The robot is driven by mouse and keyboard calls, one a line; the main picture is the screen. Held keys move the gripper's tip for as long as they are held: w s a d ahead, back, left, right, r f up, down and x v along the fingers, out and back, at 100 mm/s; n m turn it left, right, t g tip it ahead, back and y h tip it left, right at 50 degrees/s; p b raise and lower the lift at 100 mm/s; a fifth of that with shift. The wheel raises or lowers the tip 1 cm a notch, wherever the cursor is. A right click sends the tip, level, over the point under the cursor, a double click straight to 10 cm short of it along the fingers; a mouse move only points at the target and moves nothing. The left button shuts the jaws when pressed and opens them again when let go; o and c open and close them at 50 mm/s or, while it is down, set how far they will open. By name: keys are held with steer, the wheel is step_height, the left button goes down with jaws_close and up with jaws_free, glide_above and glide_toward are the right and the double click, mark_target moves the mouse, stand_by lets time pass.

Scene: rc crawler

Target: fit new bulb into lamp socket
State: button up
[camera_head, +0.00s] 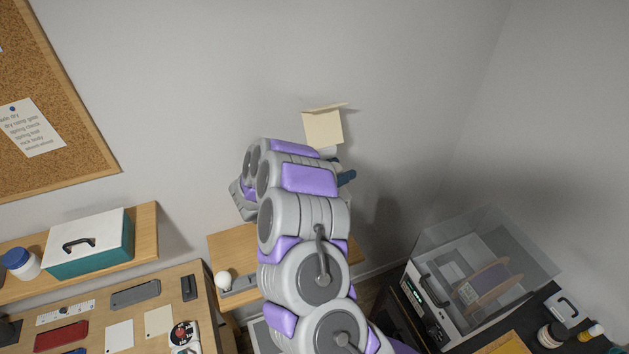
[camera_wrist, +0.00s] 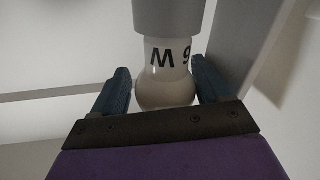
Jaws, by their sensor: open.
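In the wrist view a bulb (camera_wrist: 166,92) with a round pale globe and a white neck marked "M 9" stands between the two dark blue fingers of my gripper (camera_wrist: 163,73). The neck runs up into a grey cylindrical socket (camera_wrist: 168,15). The fingers are open on both sides of the bulb, with a gap at each side. In the head view my gripper (camera_head: 346,178) shows only as a dark blue finger behind my arm, below a beige shade (camera_head: 323,128). A second round white bulb (camera_head: 223,280) lies on the low wooden surface (camera_head: 228,245).
A wooden desk (camera_head: 150,290) with small parts is at lower left. A teal box (camera_head: 90,245) sits on the shelf (camera_head: 145,240) above it. A clear-lidded machine (camera_head: 480,275) stands at right. The wall is bare behind my arm.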

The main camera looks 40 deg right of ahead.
steer(key=shift+a+b, duration=1.75)
steer(key=shift+a, duration=7.15)
steer(key=w+a+n+t+y+b, duration=0.2)
steer(key=w+a+t+y+b, duration=0.1)
steer(key=w+a+t+y, duration=0.4)
steer(key=w+a+n+t+y+b, duration=0.2)
steer(key=w+a+t+b, duration=0.15)
steer(key=w, duration=0.65)
steer(key=a+r+n+t+y+b, duration=0.3)
steer(key=a+n+t+y, duration=0.1)
steer(key=a+y, duration=0.4)
steer(key=s+a+n+g+y+b, duration=0.2)
steer(key=s+a+n+y+b, duration=0.25)
steer(key=s+a, duration=0.35)
steer(key=s+a+f+n+g+y+b, duration=0.2)
steer(key=s+f+n+g+b, duration=0.35)
steer(key=s, duration=1.05)
steer(key=s+d+f+g+h+b, duration=0.1)
steer(key=s+d+f, duration=0.3)
steer(key=s, duration=0.4)
steer(key=s+d+f+m+g+h+b, duration=0.1)
steer(key=s+d+f+g, duration=0.3)
steer(key=s, duration=0.5)
steer(key=s+d+f+g+h+b, duration=0.1)
steer(key=s+d+f+g+h, duration=0.1)
steer(key=s+d+f, duration=0.3)
steer(key=s+d+h, duration=0.1)
steer(key=s, duration=0.3)
steer(key=shift+m+g, duration=0.4)
